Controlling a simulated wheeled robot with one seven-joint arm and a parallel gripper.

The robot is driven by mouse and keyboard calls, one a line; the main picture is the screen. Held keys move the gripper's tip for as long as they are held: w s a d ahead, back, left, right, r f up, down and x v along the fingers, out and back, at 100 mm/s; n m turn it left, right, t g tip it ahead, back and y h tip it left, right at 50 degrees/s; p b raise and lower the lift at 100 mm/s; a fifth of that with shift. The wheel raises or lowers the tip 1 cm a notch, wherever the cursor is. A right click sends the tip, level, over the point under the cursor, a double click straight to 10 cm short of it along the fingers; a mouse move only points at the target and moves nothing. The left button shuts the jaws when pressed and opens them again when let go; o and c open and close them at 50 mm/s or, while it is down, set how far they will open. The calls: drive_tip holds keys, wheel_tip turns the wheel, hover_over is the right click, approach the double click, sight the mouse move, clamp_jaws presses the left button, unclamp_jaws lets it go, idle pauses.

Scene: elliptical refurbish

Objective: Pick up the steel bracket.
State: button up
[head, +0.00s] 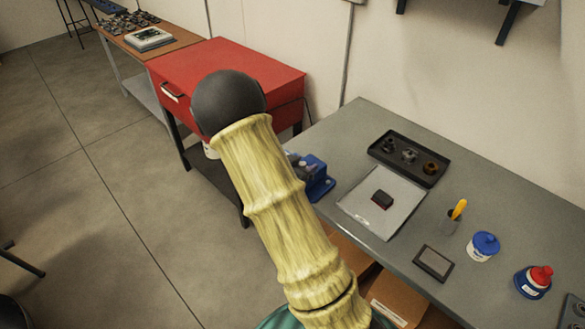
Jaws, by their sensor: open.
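I cannot pick out the steel bracket for certain. A small grey metal part (409,155) sits in the middle of a black tray (399,168) on the grey workbench (345,135) at the right and may be it. A dark part (388,145) lies to its left and a bronze-coloured part (430,167) to its right in the same tray. My arm (275,215), pale yellow with a dark round joint at its upper end, crosses the middle of the view. My gripper is not in view, and nothing is seen held.
On the bench are a white mat (360,213) with a dark block (382,199), a blue device (318,180) partly behind my arm, a cup (453,222), a dark flat box (433,263), and blue-lidded (485,244) and red-capped (535,281) containers. A red cabinet (260,70) stands behind.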

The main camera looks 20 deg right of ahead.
clamp_jaws()
drive_tip(key=shift+r, duration=0.2)
wheel_tip(320, 180, up, 10)
drive_tip(key=shift+f, duration=0.1)
idle(0.4)
